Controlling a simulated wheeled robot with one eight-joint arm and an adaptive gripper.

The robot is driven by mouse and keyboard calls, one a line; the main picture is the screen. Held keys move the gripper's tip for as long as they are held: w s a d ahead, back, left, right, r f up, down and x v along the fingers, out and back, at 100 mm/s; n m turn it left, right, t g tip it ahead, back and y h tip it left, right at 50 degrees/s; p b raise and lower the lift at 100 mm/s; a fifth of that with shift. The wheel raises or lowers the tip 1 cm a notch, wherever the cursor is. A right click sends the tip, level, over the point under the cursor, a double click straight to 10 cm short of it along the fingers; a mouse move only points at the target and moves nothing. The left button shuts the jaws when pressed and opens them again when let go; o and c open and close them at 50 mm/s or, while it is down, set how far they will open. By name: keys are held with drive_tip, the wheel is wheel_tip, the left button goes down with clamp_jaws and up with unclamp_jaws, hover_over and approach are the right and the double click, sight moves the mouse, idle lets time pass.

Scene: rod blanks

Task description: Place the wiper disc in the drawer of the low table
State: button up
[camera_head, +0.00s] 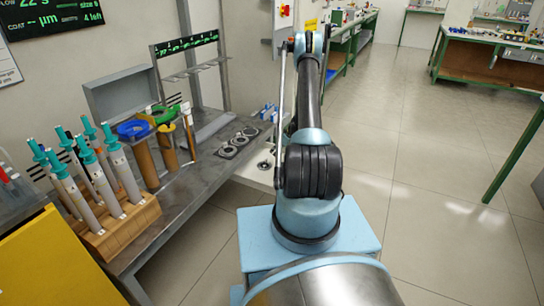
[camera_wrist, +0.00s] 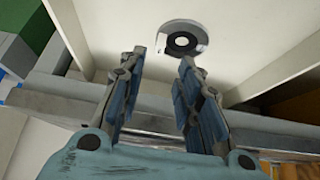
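The wiper disc, a flat grey ring with a dark inner band and pale centre, lies on the white floor of the open drawer in the wrist view (camera_wrist: 171,42). It sits just beyond my fingertips, with no finger touching it. My gripper (camera_wrist: 163,56) is open and empty, its two fingers apart and pointing into the drawer. In the head view the white drawer (camera_head: 246,173) stands pulled out from the low grey table (camera_head: 190,182), with a small disc (camera_head: 264,164) inside. My arm hides the gripper and part of the drawer there.
Several similar rings (camera_head: 238,143) lie on the tabletop near the drawer. A wooden rack (camera_head: 118,232) with several teal-tipped rods stands at the table's near end.

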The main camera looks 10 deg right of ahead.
drive_tip(key=s+a+r+m+h, duration=0.1)
drive_tip(key=s+r, duration=0.2)
drive_tip(key=r, duration=0.8)
drive_tip(key=s+a+r+m, duration=0.1)
drive_tip(key=s+r, duration=0.3)
drive_tip(key=r, duration=0.8)
drive_tip(key=s+a+r+m+g+h, duration=0.1)
drive_tip(key=s+a+r+m, duration=0.15)
drive_tip(key=s+r, duration=1.1)
drive_tip(key=s+a+r+m+h, duration=0.1)
drive_tip(key=s+r+m, duration=0.15)
drive_tip(key=s, duration=0.65)
drive_tip(key=s+r+m+h, duration=0.1)
drive_tip(key=s+r, duration=0.3)
drive_tip(key=s, duration=0.5)
drive_tip(key=s+f+m, duration=0.1)
drive_tip(key=s+f, duration=0.1)
drive_tip(key=s, duration=0.6)
drive_tip(key=s+f+m+h, duration=0.1)
drive_tip(key=s+f, duration=0.2)
drive_tip(key=s, duration=0.6)
drive_tip(key=shift+s+d+f+m+g, duration=0.2)
drive_tip(key=shift+d+f+m+g, duration=0.1)
drive_tip(key=shift+d+g, duration=0.1)
